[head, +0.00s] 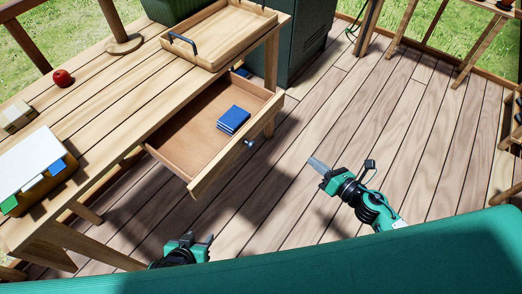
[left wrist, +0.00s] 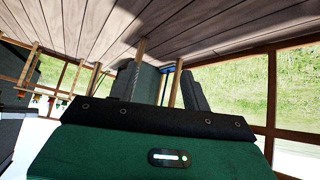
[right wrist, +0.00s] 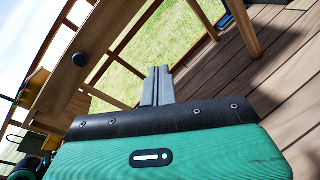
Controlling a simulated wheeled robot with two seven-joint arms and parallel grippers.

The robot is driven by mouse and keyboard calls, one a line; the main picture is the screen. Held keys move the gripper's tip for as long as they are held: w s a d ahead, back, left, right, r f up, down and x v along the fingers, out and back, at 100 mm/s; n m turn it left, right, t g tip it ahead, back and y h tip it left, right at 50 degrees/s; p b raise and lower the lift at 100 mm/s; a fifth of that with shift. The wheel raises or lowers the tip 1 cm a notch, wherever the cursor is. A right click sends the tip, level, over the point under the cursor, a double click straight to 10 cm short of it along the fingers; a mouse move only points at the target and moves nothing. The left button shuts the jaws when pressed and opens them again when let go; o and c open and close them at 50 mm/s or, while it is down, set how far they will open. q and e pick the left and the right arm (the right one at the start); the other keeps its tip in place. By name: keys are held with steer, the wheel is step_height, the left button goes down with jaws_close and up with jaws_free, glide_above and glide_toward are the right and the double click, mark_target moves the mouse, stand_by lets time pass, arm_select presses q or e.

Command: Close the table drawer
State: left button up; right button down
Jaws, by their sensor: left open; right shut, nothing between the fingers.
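The wooden table drawer (head: 238,148) stands pulled out from the table (head: 112,85), with its front toward me. A dark round knob (head: 250,145) is on its front. My left gripper (head: 197,240) is low in the head view, below the drawer's near corner. Its fingers (left wrist: 162,90) are apart and empty in the left wrist view.
A wooden tray (head: 222,38) with dark handles, a red apple (head: 62,78) and a white-topped box with coloured tabs (head: 35,168) are on the table. A dark green cabinet (head: 300,40) stands behind. The plank floor right of the drawer is clear.

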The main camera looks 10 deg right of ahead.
arm_select(q)
step_height(320, 180, up, 8)
steer(key=t+b, duration=0.1)
steer(key=b, duration=0.2)
arm_select(e)
steer(key=s+a+r+n+g+y, duration=0.1)
steer(key=s+a+r+n+y, duration=0.3)
steer(key=a+r+n, duration=0.4)
steer(key=n+p, duration=0.1)
steer(key=p, duration=0.3)
glide_toward(252, 134)
steer(key=x, duration=0.4)
steer(key=p+x, duration=0.1)
steer(key=shift+w+a+r, duration=0.2)
steer(key=shift+r, duration=0.05)
arm_select(q)
steer(key=s+a+g+y, duration=0.2)
steer(key=s+a+g, duration=0.2)
steer(key=a, duration=0.3)
steer(key=shift+s+f+n+g, duration=0.2)
steer(key=shift+s+n+g, duration=0.2)
steer(key=shift+g, duration=0.1)
arm_select(e)
steer(key=shift+w+a+f, duration=0.1)
steer(key=shift+w+a, duration=0.35)
steer(key=shift+a, duration=0.05)
steer(key=shift+w, duration=0.1)
